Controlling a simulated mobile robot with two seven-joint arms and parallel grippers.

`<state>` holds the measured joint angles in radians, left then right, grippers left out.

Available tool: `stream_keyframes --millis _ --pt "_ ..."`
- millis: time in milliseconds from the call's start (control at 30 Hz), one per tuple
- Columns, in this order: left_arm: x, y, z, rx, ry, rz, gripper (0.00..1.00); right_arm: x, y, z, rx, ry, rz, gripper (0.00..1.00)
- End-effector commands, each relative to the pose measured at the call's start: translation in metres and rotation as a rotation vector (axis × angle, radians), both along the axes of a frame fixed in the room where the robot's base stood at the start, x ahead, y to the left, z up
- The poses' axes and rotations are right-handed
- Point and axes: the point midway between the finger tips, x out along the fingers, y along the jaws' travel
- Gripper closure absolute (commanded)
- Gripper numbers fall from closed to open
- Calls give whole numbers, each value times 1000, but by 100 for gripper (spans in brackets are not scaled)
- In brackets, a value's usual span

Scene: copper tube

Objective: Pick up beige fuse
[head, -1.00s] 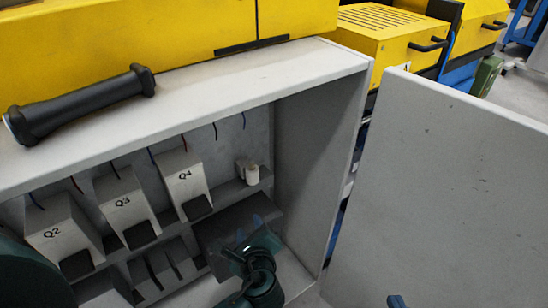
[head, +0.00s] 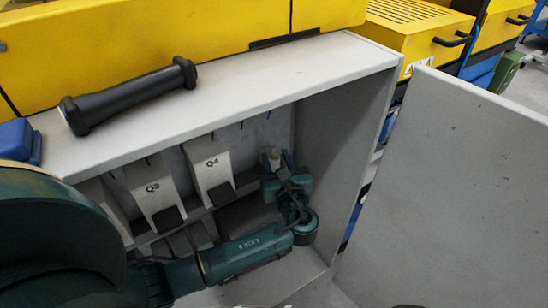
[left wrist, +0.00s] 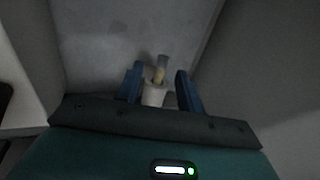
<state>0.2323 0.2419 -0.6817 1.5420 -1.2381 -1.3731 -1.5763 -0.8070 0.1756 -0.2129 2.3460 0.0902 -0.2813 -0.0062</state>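The beige fuse (head: 275,155) is a small pale upright cylinder on the ledge at the cabinet's back right. In the left wrist view the fuse (left wrist: 153,95) is pale with a tan top, between two blue fingers. My left gripper (head: 277,161) reaches into the cabinet at the fuse. Its fingers stand apart, one on each side, with a visible gap to the right finger; contact on the left is unclear. The fuse's lower part is hidden. My right gripper is not clearly in view.
White blocks marked Q3 (head: 154,196) and Q4 (head: 211,172) stand left of the gripper. The cabinet's side wall (head: 345,140) is close on the right, its top (head: 240,85) above. An open grey door (head: 440,180) stands further right. Greyish small parts are beside the fuse.

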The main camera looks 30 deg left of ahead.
Motion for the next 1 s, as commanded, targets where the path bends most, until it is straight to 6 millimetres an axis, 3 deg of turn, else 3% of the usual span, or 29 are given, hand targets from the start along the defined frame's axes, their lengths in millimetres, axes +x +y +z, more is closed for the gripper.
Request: stream_keyframes --millis 400,667,1000 --pt "37 32 0 1 -1 1 63 0 -2 0 -2 -24 -4 100" --pt "39 34 0 -1 0 0 64 -4 -3 3 -1 -21 -7 100" --pt "39 34 0 -1 0 0 91 -3 -3 3 -4 -23 -7 100"
